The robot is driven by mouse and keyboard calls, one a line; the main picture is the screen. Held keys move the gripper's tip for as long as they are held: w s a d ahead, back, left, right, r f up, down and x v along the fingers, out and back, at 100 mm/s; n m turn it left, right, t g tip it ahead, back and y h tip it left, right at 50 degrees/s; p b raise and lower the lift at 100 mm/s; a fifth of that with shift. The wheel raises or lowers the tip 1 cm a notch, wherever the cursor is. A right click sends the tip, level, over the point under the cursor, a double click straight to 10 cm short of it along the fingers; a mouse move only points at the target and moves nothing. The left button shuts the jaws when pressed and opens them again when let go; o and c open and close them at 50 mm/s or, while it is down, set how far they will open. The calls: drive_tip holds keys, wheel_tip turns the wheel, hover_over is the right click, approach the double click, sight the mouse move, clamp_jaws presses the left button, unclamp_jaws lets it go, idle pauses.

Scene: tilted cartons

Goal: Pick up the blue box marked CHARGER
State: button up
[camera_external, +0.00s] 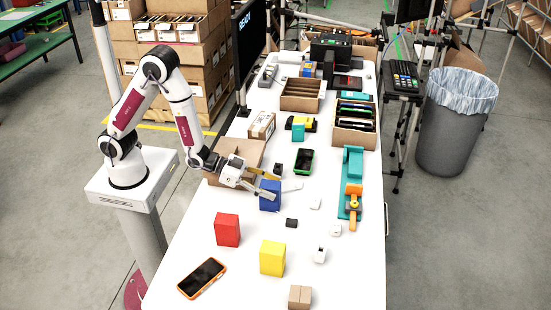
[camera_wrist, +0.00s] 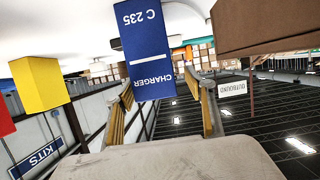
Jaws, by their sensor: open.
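The blue box (camera_external: 270,200) stands upright on the white table, close to my gripper (camera_external: 276,186). In the wrist view the blue box (camera_wrist: 146,48) appears upside down, with "CHARGER" and "C 235" in white on its face. My gripper (camera_wrist: 167,92) is open, with one finger on each side of the picture's middle. The box's top end reaches between the fingertips, nearer the left finger and overlapping its tip in the picture. I cannot tell whether they touch. In the external view a finger partly covers the top of the box.
A red box (camera_external: 227,229) and a yellow box (camera_external: 272,258) stand nearer the front. An open brown carton (camera_external: 239,150) lies just behind my gripper. A small dark block (camera_external: 291,223) and white pieces lie to the right. A phone (camera_external: 202,278) lies at front left.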

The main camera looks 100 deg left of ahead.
sight(280, 189)
drive_tip(key=shift+w+d+f, duration=0.1)
drive_tip(key=shift+w, duration=0.5)
drive_tip(key=shift+w+d+f, duration=0.1)
drive_tip(key=shift+w, duration=0.45)
drive_tip(key=shift+x, duration=1.25)
drive_tip(key=shift+r, duration=0.1)
drive_tip(key=c, duration=1.3)
